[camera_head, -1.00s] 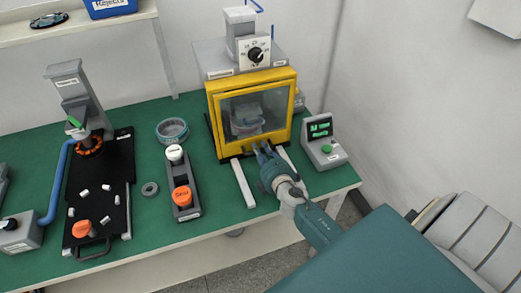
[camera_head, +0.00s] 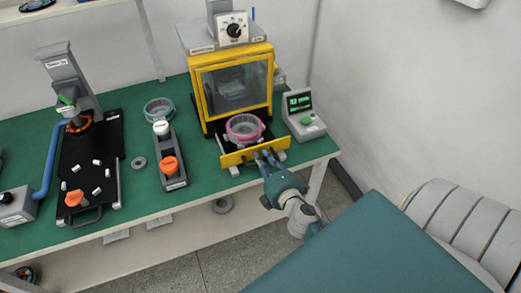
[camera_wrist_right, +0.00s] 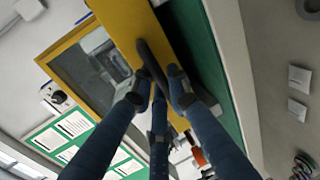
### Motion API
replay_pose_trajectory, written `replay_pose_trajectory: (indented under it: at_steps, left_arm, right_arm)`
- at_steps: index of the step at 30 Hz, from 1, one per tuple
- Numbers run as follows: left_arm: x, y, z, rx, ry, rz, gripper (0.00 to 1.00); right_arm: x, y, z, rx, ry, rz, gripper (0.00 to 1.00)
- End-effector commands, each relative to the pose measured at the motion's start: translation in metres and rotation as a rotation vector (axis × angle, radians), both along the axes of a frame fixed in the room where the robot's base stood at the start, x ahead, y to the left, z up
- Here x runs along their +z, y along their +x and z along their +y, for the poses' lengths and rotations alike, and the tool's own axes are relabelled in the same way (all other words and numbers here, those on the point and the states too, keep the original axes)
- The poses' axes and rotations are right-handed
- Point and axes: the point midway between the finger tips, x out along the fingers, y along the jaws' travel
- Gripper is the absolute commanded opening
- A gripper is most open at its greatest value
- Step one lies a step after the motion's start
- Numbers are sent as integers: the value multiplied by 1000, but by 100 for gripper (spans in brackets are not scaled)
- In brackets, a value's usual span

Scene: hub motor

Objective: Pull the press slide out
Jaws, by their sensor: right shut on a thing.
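The press (camera_head: 232,85) with its yellow frame and clear window stands at the back of the green bench. Its slide (camera_head: 236,157), with a yellow front plate, is out toward the bench's front edge. A pink ring part (camera_head: 244,127) with a grey inside sits on the slide. My right gripper (camera_head: 264,157) is shut on the handle of the slide at the front plate. In the right wrist view the blue fingers close around the dark handle (camera_wrist_right: 150,62) on the yellow plate (camera_wrist_right: 128,22). My left gripper is not in view.
A grey control box (camera_head: 304,115) with a green-lit screen stands right of the press. Left of it are a grey holder with an orange knob (camera_head: 169,165), a teal ring (camera_head: 158,110) and another press (camera_head: 70,80) with a black tray.

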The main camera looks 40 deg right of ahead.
Motion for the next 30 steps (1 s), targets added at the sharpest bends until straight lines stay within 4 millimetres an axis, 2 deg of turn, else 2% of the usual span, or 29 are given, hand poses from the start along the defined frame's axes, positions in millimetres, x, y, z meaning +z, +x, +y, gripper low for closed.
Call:
replay_pose_trajectory:
  at_steps: [16, 17, 19, 30]
  left_arm:
    - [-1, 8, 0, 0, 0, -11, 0]
    - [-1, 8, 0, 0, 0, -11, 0]
    - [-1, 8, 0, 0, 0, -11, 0]
    - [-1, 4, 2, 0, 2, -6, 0]
  right_arm:
    - [-2, -6, 2, 1, 1, 3, 0]
    - [-2, -6, 2, 1, 1, 3, 20]
    - [-2, -6, 2, 1, 1, 3, 32]
    - [1, -10, 3, 1, 1, 0, 32]
